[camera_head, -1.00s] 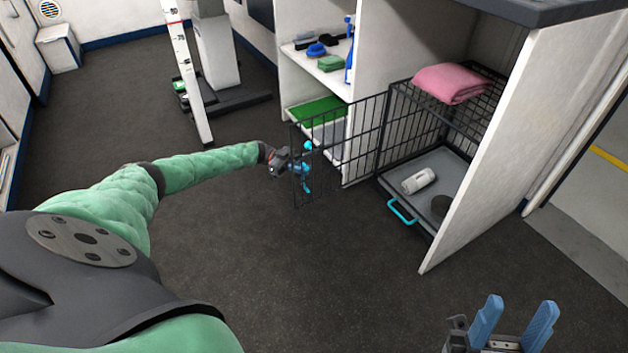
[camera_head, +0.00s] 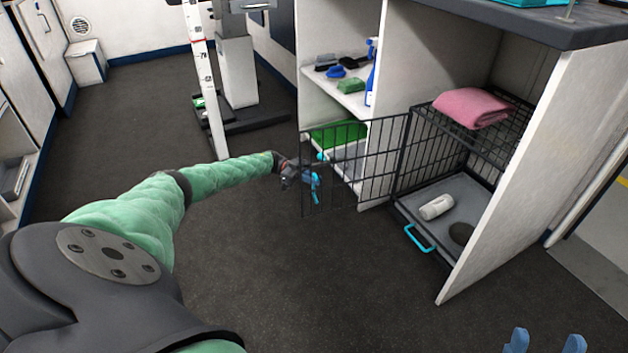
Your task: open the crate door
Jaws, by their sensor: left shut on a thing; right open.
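The wire crate (camera_head: 456,130) sits in the bay under the counter. Its black wire door (camera_head: 385,168) is swung wide out to the left, leaving the crate front open. My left gripper (camera_head: 308,178) is shut at the door's free edge, on the blue door latch (camera_head: 316,187); the jaws partly hide it. My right gripper (camera_head: 546,343) is at the bottom right edge, with only its two blue fingertips showing, apart and empty, well away from the crate.
A grey tray with a cyan handle (camera_head: 419,238) forms the crate floor; a white roll (camera_head: 436,207) and a dark round thing (camera_head: 461,233) lie on it. A pink towel (camera_head: 471,107) lies on top. A white panel (camera_head: 510,165) stands right. The floor ahead is clear.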

